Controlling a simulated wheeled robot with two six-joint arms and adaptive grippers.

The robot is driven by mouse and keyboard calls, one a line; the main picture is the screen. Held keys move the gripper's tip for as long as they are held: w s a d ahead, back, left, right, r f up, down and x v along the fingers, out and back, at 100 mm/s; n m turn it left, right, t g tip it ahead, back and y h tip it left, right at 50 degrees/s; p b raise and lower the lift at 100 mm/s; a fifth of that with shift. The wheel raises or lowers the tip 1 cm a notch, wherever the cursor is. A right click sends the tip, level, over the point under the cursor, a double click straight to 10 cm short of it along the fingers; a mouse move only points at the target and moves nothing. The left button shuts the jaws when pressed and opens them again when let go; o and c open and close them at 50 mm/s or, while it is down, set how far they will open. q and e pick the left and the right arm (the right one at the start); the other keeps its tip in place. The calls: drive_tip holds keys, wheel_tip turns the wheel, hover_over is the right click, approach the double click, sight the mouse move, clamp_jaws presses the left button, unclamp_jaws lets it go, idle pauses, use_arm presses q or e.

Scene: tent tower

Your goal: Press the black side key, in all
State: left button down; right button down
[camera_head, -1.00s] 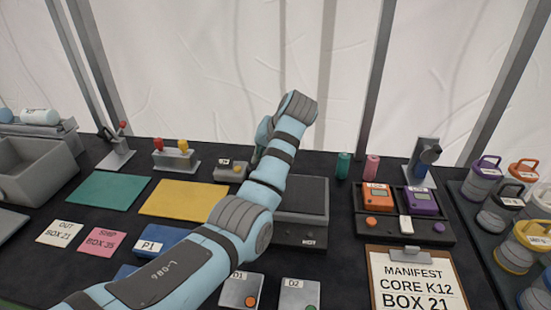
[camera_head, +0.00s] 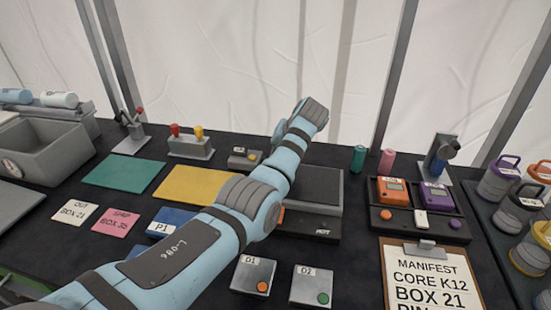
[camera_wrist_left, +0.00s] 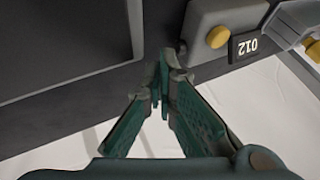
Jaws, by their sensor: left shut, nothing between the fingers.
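A small grey box (camera_head: 239,160) with a yellow button stands at the back of the table, partly behind my left arm. In the left wrist view the box (camera_wrist_left: 214,22) shows its yellow button and a dark label reading 012. A small dark part on the side of this box (camera_wrist_left: 181,54), perhaps the black side key, is right beside my left fingertips. My left gripper (camera_wrist_left: 164,62) is shut and empty; I cannot tell whether its tips touch that part. In the head view my arm hides the fingers. My right gripper is not in view.
A dark box (camera_head: 315,190) stands right of my left arm. A yellow mat (camera_head: 190,183) and a green mat (camera_head: 125,171) lie left. A lever stand (camera_head: 190,147) with red and yellow knobs stands behind. D1 (camera_head: 250,275) and D2 (camera_head: 311,288) boxes are in front.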

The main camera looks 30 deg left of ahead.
use_arm(q)
drive_tip(key=shift+a+f, duration=0.4)
drive_tip(key=shift+f, duration=0.2)
drive_tip(key=shift+w+a+f, duration=0.1)
drive_tip(key=shift+w+f, duration=0.1)
drive_tip(key=shift+w, duration=0.05)
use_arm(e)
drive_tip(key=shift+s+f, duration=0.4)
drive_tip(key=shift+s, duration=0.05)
